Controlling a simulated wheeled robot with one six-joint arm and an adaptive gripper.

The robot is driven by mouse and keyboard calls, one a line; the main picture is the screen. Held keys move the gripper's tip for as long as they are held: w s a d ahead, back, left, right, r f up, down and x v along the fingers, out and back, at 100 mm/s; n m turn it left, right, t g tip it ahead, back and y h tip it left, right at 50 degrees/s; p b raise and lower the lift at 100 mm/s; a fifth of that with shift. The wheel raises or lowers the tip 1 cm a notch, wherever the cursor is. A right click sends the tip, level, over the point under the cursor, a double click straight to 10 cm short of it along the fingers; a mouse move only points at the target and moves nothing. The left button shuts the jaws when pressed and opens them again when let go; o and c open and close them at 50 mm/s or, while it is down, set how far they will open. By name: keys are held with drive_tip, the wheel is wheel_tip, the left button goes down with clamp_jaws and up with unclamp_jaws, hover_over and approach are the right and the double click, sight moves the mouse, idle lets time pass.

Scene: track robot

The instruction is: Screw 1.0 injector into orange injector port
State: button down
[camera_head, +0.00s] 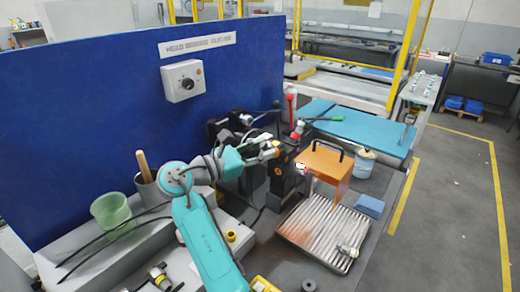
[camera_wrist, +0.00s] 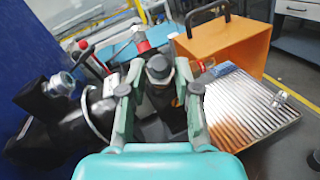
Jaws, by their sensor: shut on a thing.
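My gripper (camera_wrist: 160,89) is shut on a dark grey, roundish part (camera_wrist: 158,68), which I take to be the injector. Its size marking is not readable. In the head view my gripper (camera_head: 273,150) is at the black test stand (camera_head: 279,182), just left of the orange box. A small orange piece (camera_wrist: 176,101) shows beside the held part in the wrist view; I cannot tell whether it is the orange injector port. The fingers and held part hide the lower end, so I cannot tell whether it touches or sits in a port.
An orange box with a black handle (camera_head: 325,163) stands right of the stand, behind a ribbed metal tray (camera_head: 323,232). A blue panel (camera_head: 110,105) stands behind; a green cup (camera_head: 112,214) is at left.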

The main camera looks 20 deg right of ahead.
drive_tip(key=shift+w+d+f, duration=0.1)
drive_tip(key=shift+d+f, duration=0.1)
drive_tip(key=shift+f, duration=0.1)
drive_tip(key=c, duration=0.7)
unclamp_jaws()
drive_tip(key=shift+c, duration=0.2)
drive_tip(key=v, duration=1.2)
drive_tip(key=shift+w, duration=0.1)
